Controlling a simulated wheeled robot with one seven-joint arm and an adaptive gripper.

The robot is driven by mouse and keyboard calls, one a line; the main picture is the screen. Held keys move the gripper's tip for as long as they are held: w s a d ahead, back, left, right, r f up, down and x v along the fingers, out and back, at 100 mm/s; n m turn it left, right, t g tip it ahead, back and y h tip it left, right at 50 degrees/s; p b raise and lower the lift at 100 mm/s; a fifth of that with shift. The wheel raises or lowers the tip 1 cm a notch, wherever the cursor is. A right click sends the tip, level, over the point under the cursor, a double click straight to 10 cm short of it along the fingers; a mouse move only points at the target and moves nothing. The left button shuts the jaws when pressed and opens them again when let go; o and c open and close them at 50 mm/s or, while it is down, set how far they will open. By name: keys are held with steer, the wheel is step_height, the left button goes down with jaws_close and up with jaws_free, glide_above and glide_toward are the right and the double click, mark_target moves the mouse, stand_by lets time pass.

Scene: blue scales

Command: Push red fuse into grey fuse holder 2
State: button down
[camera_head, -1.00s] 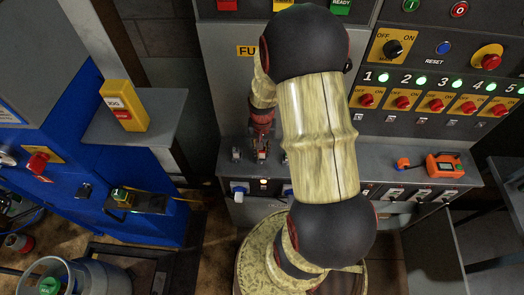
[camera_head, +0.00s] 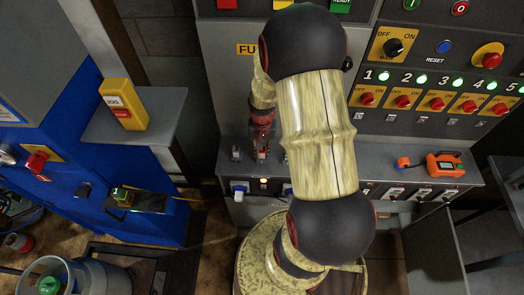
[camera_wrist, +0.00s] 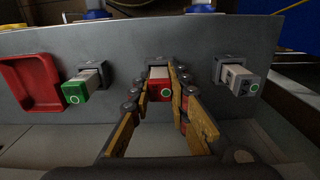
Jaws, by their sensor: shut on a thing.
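The red fuse (camera_wrist: 161,83) shows in the wrist view between my fingers, its red end with a green ring facing the camera. Its pale body runs into the middle fuse holder (camera_wrist: 155,60) on the grey surface; how deep it sits I cannot tell. My gripper (camera_wrist: 163,80) is shut on the red fuse, a finger on each side. In the head view my gripper (camera_head: 261,152) is small at the grey shelf, and the fuse cannot be made out there.
A green-ended fuse (camera_wrist: 80,87) sits in the holder to the left, and a grey fuse (camera_wrist: 239,80) in the one to the right. A red tray (camera_wrist: 33,82) lies further left. An orange device (camera_head: 444,165) stands on the shelf (camera_head: 385,160) to the right.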

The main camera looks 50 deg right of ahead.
steer(key=shift+f, duration=0.2)
steer(key=c, duration=1.6)
jaws_free()
step_height(320, 180, up, 12)
steer(key=shift+r, duration=0.1)
